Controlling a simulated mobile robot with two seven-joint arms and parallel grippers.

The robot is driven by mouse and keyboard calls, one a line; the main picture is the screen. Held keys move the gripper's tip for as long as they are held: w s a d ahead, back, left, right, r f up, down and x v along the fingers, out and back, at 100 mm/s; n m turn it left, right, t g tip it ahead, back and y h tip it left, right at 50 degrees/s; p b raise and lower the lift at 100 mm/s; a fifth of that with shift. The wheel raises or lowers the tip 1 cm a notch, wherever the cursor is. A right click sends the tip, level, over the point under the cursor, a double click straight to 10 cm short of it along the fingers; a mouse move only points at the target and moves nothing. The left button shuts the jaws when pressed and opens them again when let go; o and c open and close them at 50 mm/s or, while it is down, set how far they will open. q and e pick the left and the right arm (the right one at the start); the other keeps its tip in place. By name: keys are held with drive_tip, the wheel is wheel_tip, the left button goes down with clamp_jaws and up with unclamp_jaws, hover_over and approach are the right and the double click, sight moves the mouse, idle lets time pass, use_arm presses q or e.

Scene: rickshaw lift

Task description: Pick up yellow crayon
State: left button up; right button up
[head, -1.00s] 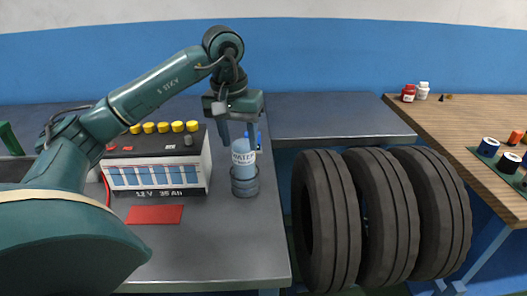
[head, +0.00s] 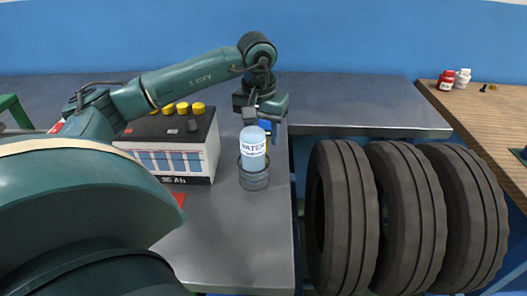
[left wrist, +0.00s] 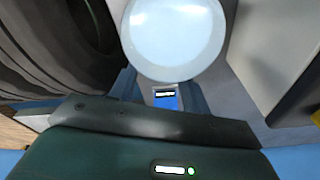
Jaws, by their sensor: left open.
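No yellow crayon can be clearly made out in these views. The bottle stands upright in a dark round holder (head: 254,180) on the grey bench. My right gripper is out of view.
A battery (head: 180,150) with yellow caps (head: 198,107) stands left of the bottle. Several large tyres (head: 345,215) stand right of the grey bench (head: 240,240). A wooden table (head: 485,120) holds red and white jars (head: 446,80).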

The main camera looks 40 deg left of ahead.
use_arm(q)
drive_tip(key=shift+w+f, duration=0.15)
drive_tip(key=shift+f, duration=1.2)
drive_tip(key=shift+w+f, duration=0.15)
drive_tip(key=shift+f, duration=1.15)
drive_tip(key=shift+c, duration=0.6)
clamp_jaws()
